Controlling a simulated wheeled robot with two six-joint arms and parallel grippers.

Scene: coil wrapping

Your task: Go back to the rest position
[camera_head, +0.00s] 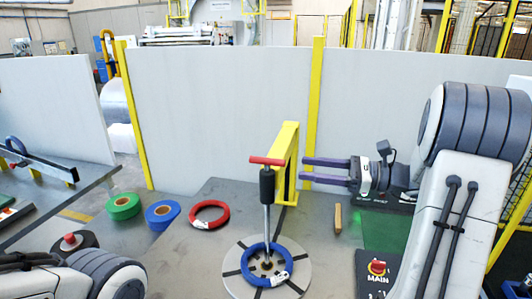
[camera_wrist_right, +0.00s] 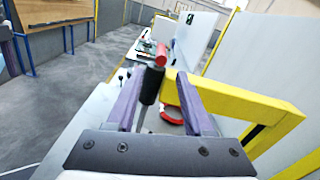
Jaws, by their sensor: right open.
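My right gripper (camera_head: 304,170) is open and empty, its two purple fingers pointing left beside the yellow frame. In the right wrist view, its spread fingers (camera_wrist_right: 160,88) have nothing held between them; the handle and frame show beyond. A blue coil (camera_head: 247,276) lies on the round grey turntable (camera_head: 234,285), around the base of an upright post with a black grip (camera_head: 267,186) and a red crossbar (camera_head: 267,161). A red coil (camera_head: 223,220) lies flat on the table to the left. My left arm shows at bottom left; its gripper is out of view.
The yellow frame (camera_head: 291,140) stands close to my right fingertips. Green (camera_head: 112,211) and blue (camera_head: 152,221) tape rolls lie at the left. A small wooden-coloured block (camera_head: 338,219) is below my right gripper. A red button (camera_head: 377,267) sits front right. White panels stand behind.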

